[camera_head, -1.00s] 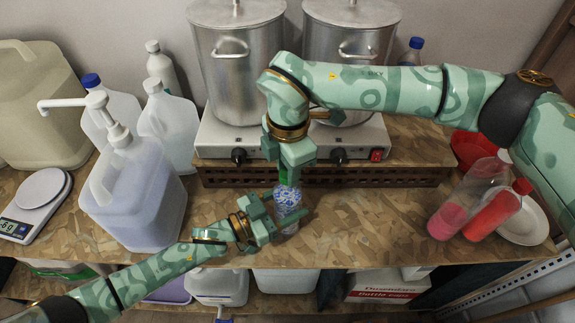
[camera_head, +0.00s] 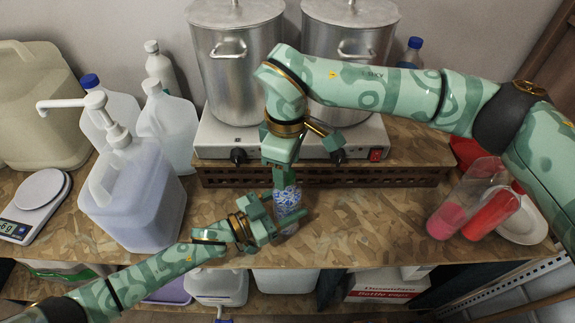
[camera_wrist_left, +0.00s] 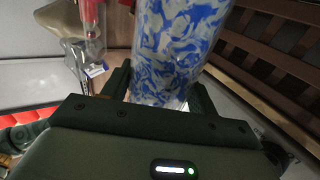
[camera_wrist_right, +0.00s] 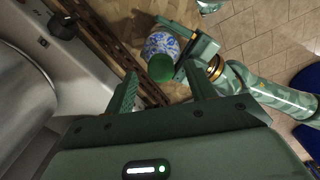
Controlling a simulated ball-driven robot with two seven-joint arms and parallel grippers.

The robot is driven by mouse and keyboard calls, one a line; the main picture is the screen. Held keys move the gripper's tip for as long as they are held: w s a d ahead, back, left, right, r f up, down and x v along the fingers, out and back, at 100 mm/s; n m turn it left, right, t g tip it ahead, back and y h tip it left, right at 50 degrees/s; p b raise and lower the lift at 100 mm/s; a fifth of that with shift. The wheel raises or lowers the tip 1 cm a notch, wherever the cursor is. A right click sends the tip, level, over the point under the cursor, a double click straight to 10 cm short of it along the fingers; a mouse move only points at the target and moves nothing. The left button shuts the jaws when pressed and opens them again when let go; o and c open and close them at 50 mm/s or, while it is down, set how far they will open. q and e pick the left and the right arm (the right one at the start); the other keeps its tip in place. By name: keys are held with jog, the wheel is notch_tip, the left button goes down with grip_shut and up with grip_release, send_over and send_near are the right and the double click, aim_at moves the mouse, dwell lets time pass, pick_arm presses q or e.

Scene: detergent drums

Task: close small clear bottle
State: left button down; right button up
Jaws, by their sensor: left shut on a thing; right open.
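The small clear bottle (camera_head: 288,203), filled with a blue and white pattern, stands upright near the shelf's front edge. My left gripper (camera_head: 284,212) is shut around its body; the bottle fills the gap between the fingers in the left wrist view (camera_wrist_left: 175,50). A green cap (camera_wrist_right: 161,68) sits at the top of the bottle in the right wrist view; whether it is tight cannot be told. My right gripper (camera_head: 282,180) points down just above the bottle, open. In the right wrist view the cap lies beyond and between its fingertips. In the head view the right gripper hides the cap.
A hotplate (camera_head: 290,140) with two steel pots (camera_head: 238,75) stands behind, over a dark slatted rack (camera_head: 340,175). A pump jug (camera_head: 140,195) stands at the left. Two bottles with red contents (camera_head: 490,214) lean by a white plate (camera_head: 525,225) at the right.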

notch_tip(320, 180, up, 11)
dwell(0.3)
jog(key=shift+f, duration=0.1)
pick_arm(q)
jog(key=shift+c, duration=1.8)
grip_release()
jog(key=b+v, duration=0.1)
jog(key=v, duration=1.5)
jog(key=shift+a, duration=0.15)
pick_arm(e)
jog(key=shift+f, duration=0.55)
pick_arm(q)
jog(key=shift+s+f, duration=0.1)
jog(key=shift+s, duration=0.05)
